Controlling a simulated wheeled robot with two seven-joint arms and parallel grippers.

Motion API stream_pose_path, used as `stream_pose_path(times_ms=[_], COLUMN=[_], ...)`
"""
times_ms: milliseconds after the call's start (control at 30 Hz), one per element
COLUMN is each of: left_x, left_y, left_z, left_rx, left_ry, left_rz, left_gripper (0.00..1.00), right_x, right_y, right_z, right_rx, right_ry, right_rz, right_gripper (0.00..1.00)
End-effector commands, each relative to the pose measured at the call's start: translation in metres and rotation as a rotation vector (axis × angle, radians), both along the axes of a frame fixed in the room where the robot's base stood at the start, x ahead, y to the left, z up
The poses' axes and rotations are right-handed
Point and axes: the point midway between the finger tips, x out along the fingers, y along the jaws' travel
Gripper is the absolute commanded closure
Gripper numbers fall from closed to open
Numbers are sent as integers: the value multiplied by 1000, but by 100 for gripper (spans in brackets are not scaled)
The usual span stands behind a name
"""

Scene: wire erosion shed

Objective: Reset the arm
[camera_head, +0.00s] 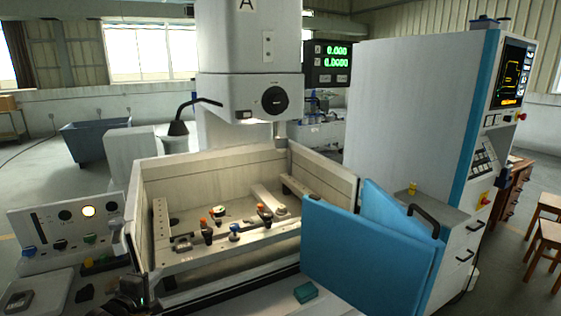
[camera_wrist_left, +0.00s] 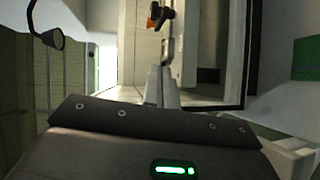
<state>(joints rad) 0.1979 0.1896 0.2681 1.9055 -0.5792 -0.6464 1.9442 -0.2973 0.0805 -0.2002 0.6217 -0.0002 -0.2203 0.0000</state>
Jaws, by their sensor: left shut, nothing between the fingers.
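My left gripper (camera_head: 130,240) is at the lower left in the head view, at the near left corner of the machine's open work tank (camera_head: 205,172). Its dark body with a green light is low in the picture. In the left wrist view its fingers (camera_wrist_left: 165,72) are together and hold nothing. The tank wall lies beyond them there, with an orange-and-black clamp (camera_wrist_left: 158,16) at the top. My right gripper is in neither view.
A control panel (camera_head: 68,225) with knobs stands left of the tank. Blue door panels (camera_head: 365,245) are at the tank's right. A small green block (camera_head: 305,292) lies on the front ledge. A lamp (camera_head: 180,127) rises behind the tank. Several orange-topped clamps are inside.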

Motion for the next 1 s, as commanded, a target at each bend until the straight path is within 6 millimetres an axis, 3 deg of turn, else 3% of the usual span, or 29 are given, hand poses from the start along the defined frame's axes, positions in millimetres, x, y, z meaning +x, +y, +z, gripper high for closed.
stream_pose_path(times_ms=[267,467,667,800,1000], left_x=[-27,-70,-142,-211,-285], left_y=[-16,-24,-40,-54,-69], left_z=[-38,-77,-126,-156,-175], left_rx=[217,457,775,1005,1190], left_ry=[90,201,375,510,619], left_rz=[-22,-68,-208,-400,-658], left_gripper=[100,100,100,100,100], right_x=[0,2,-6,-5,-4], right_y=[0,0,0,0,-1], right_z=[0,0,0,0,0], right_rx=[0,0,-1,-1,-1], right_ry=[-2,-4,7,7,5], right_rz=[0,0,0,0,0], right_gripper=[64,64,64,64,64])
